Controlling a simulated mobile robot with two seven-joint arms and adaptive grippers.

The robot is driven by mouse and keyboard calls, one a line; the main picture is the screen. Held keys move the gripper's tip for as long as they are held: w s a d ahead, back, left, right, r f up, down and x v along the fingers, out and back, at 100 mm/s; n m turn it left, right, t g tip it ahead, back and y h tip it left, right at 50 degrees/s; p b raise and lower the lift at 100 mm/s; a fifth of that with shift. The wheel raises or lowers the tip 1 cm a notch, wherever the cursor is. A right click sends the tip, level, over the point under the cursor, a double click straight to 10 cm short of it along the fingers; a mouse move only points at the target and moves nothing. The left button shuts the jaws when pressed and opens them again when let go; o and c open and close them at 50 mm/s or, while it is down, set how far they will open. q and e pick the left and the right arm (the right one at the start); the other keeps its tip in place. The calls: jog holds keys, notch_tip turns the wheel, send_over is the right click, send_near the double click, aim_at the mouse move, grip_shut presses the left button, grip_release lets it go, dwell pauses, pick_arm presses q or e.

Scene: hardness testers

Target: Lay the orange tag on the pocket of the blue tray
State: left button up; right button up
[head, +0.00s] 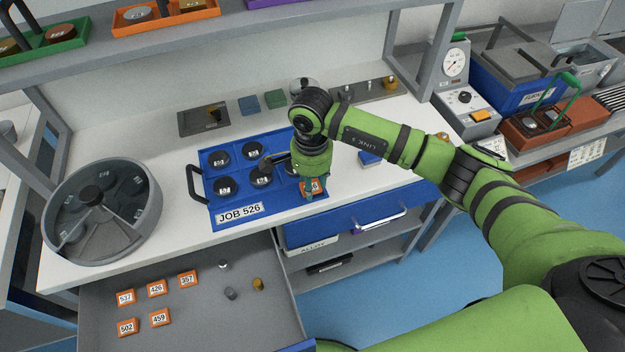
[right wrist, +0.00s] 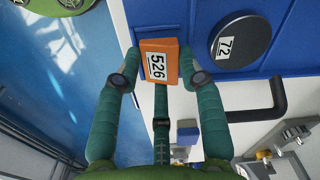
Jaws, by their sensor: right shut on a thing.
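The blue tray (head: 275,208) with the label JOB 526 lies on the white bench and holds several black numbered discs. The orange tag (right wrist: 157,64), marked 526, is between the fingers of my right gripper (right wrist: 158,80), which is shut on it. In the head view my right gripper (head: 313,190) is at the tray's right front corner, with the tag (head: 308,187) partly behind the fingers. Whether the tag touches the tray is unclear. My left gripper is not in view.
A round grey container (head: 152,215) stands left of the tray. An open drawer (head: 190,330) in front holds several orange tags and small pieces. A disc marked 72 (right wrist: 238,43) and a black tray handle (right wrist: 262,102) are near my gripper.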

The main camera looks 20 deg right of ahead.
jog(key=shift+s+f, duration=0.25)
jog(key=shift+f, duration=0.2)
jog(key=shift+f+b, duration=0.2)
jog(key=shift+b, duration=0.1)
jog(key=shift+s+f+b, duration=0.3)
jog(key=shift+f+b, duration=0.05)
jog(key=shift+b, duration=0.25)
jog(key=o, duration=0.9)
jog(key=shift+c, duration=0.2)
jog(key=shift+w+f, duration=0.25)
jog(key=shift+w, duration=0.2)
jog(key=shift+s+r, duration=0.15)
jog(key=shift+r, duration=0.05)
jog(key=shift+r, duration=0.1)
